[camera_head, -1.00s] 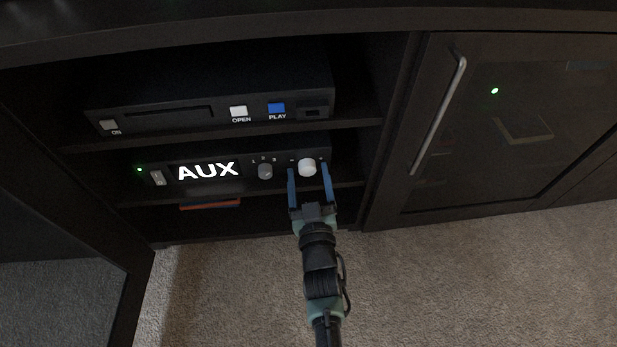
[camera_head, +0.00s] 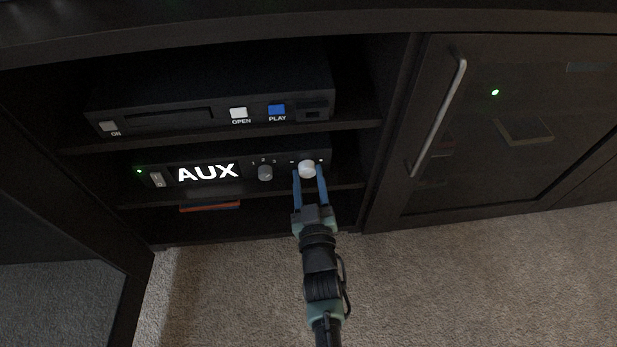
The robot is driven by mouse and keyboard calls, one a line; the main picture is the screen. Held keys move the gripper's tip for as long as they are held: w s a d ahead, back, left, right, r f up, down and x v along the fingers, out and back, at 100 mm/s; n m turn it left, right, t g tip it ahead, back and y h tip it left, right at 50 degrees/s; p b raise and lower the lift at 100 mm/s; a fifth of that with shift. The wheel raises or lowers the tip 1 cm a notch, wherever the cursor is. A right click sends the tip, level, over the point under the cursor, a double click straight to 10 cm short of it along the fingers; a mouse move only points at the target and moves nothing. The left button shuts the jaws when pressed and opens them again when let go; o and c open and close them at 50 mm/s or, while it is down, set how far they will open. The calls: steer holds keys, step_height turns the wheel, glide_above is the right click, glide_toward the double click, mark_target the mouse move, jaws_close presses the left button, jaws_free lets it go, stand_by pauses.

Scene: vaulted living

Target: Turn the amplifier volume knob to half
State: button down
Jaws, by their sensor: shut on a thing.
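The amplifier (camera_head: 215,187) is a black unit on the middle shelf, with a lit white "AUX" display (camera_head: 208,173). Its white round volume knob (camera_head: 307,168) is at the right of the front, between a minus and a plus mark. My gripper (camera_head: 308,172), with blue fingers, is shut on the knob, one finger at its left and one at its right. The knob's pointer cannot be made out. A smaller grey selector knob (camera_head: 265,173) is to the left of it.
A disc player (camera_head: 170,112) with OPEN and PLAY buttons is on the shelf above. Red and blue flat items (camera_head: 210,206) lie on the shelf below. A closed glass cabinet door (camera_head: 500,130) with a metal handle (camera_head: 438,118) is at the right. Carpet (camera_head: 450,280) in front is clear.

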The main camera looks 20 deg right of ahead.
steer(key=n+b, duration=0.1)
steer(key=n, duration=0.3)
steer(key=shift+f+n+b, duration=0.1)
steer(key=shift+n+b, duration=0.25)
steer(key=shift+n, duration=0.05)
steer(key=shift+n+b, duration=0.7)
steer(key=shift+n, duration=1.1)
steer(key=shift+c, duration=1.9)
jaws_free()
steer(key=shift+a, duration=0.1)
